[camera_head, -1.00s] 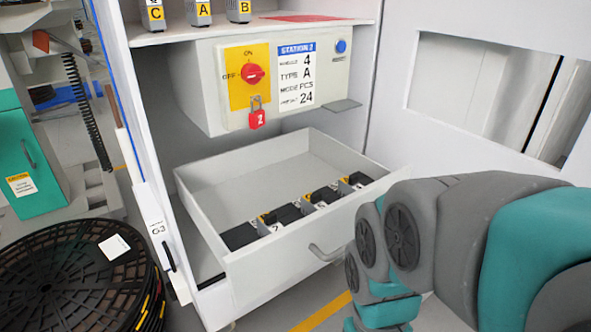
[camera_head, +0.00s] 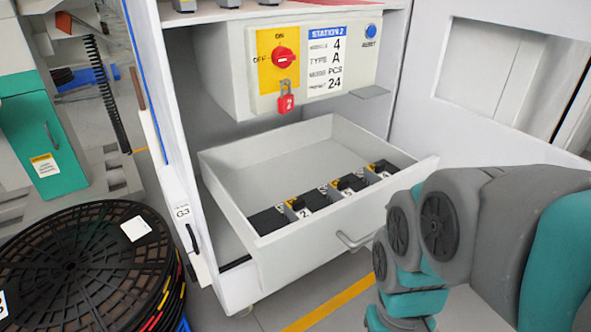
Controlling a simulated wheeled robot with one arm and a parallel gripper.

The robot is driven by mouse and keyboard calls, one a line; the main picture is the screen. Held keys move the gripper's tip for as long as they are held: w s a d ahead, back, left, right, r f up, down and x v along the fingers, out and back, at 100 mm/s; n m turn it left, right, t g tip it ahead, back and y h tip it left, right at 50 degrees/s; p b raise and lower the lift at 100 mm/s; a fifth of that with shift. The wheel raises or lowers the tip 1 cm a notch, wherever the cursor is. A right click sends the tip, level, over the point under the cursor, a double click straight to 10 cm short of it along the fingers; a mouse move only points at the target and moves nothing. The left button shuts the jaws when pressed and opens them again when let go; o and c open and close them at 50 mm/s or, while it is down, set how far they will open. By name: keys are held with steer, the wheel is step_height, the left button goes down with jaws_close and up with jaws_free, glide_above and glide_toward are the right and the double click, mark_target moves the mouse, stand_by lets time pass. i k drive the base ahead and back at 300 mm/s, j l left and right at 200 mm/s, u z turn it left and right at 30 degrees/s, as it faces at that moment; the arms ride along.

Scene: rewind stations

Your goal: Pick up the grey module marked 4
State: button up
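The open drawer (camera_head: 335,233) of the station cabinet holds a row of dark modules along its front side. One module (camera_head: 298,211) seems to bear a 2, and another (camera_head: 349,185) seems to bear a 5. A further module (camera_head: 384,168) lies at the right end, its mark too small to read. I cannot pick out a 4 on any module. Grey modules (camera_head: 229,3) stand on the shelf above, cut off by the top edge. My arm (camera_head: 440,225) shows at the right, in front of the drawer's right end. My gripper is out of view.
A control box (camera_head: 348,82) with a red switch (camera_head: 285,58) and red padlock (camera_head: 287,103) hangs above the drawer; its panel reads module 4. Stacked black reels (camera_head: 75,262) stand at lower left. The drawer handle (camera_head: 352,243) sticks out. An open white door (camera_head: 412,95) is at right.

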mark_target(373, 174)
steer(key=z, duration=0.25)
steer(key=k+j, duration=0.1)
steer(key=j, duration=0.2)
steer(key=k+j, duration=0.15)
steer(key=j, duration=0.15)
steer(key=k+j, duration=0.1)
steer(key=j, duration=0.25)
steer(key=k+j+z, duration=0.2)
steer(key=j, duration=0.2)
steer(key=i+l+u, duration=0.2)
steer(key=k+l, duration=0.05)
steer(key=k, duration=0.05)
